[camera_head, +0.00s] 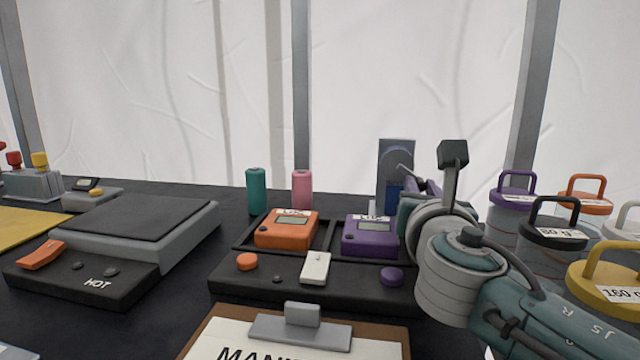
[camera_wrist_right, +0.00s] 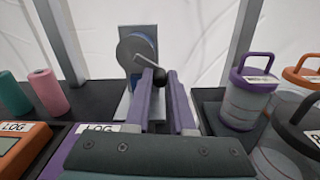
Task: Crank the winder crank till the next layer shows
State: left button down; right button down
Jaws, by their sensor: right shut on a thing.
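The winder (camera_head: 396,152) stands at the back of the table, a grey upright plate with a round drum and a blue part low on it. In the right wrist view the winder (camera_wrist_right: 124,45) shows its thin metal crank arm, which ends in a black ball knob (camera_wrist_right: 159,76). My right gripper (camera_wrist_right: 165,80) has its purple fingers shut on the knob, one on each side. In the head view my right arm and gripper (camera_head: 422,187) hide the knob and part of the crank. My left gripper is in neither view.
Handled jars (camera_head: 516,205) stand close to the right of my right arm. A black tray (camera_head: 300,290) holds an orange logger (camera_head: 286,236) and a purple logger (camera_head: 370,242). Teal (camera_head: 256,190) and pink (camera_head: 302,188) spools stand behind. A hot plate (camera_head: 140,225) is at left.

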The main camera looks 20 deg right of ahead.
dwell(0.3)
jog(key=shift+a+f+m+b, duration=0.1)
jog(key=shift+f+m+b, duration=0.2)
jog(key=shift+m+b, duration=0.2)
jog(key=c, duration=0.8)
grip_release()
jog(key=shift+r, duration=0.1)
jog(key=shift+o, duration=0.2)
jog(key=shift+a, duration=0.1)
